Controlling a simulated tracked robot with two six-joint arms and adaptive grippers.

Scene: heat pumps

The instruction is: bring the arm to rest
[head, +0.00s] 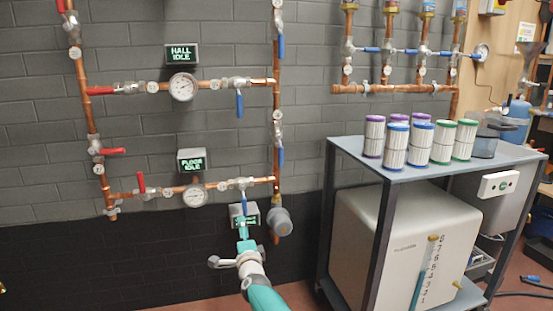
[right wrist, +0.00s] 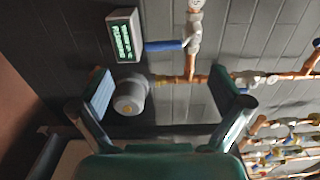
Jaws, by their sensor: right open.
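My right arm comes in from the bottom of the head view. Its teal and grey right gripper (head: 243,240) is in front of the dark lower wall, below the lower pipe run. In the right wrist view the right gripper (right wrist: 163,88) has its two fingers wide apart, with nothing held. A grey round pump body (right wrist: 130,96) shows between the fingers, apart from them as far as I can tell; it also shows in the head view (head: 280,221). My left gripper is not in view.
A small display (head: 252,212) is partly hidden behind the gripper. Copper pipes with a blue-handled valve (head: 243,184) and a gauge (head: 196,195) run above. A cart (head: 350,152) with several filter cartridges stands right. Floor (head: 215,301) is clear left of the arm.

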